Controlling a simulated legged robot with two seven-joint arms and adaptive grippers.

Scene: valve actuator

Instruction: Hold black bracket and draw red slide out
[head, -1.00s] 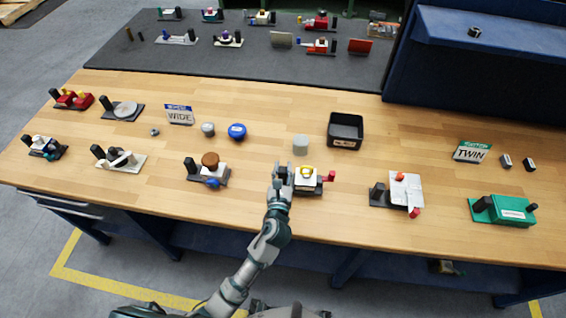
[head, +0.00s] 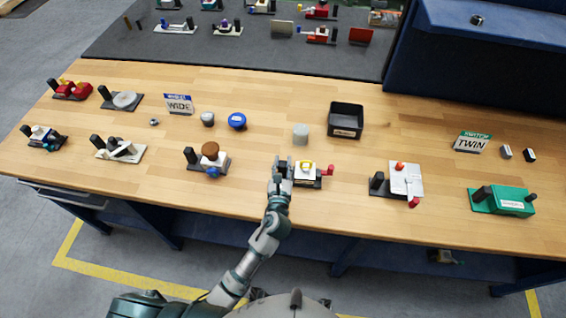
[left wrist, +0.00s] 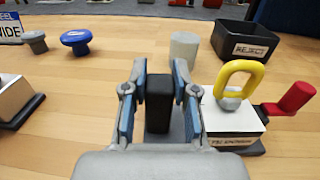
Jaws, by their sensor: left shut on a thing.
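The valve actuator (head: 307,173) stands on the bench near its front edge, with a white body, a yellow loop handle and a red slide (head: 327,170) sticking out on its right side. The red slide also shows in the left wrist view (left wrist: 291,99). The black bracket (left wrist: 158,103) is an upright post at the left end of the actuator's base. My left gripper (head: 283,163) is at the bracket; in the left wrist view its two fingers (left wrist: 158,92) stand on either side of the post and are shut on it. My right gripper is not in view.
A grey cylinder (head: 301,134) and a black reject bin (head: 346,120) stand behind the actuator. A brown-topped device (head: 209,158) is to the left, and a white plate device (head: 405,180) to the right. Bare wood lies between them.

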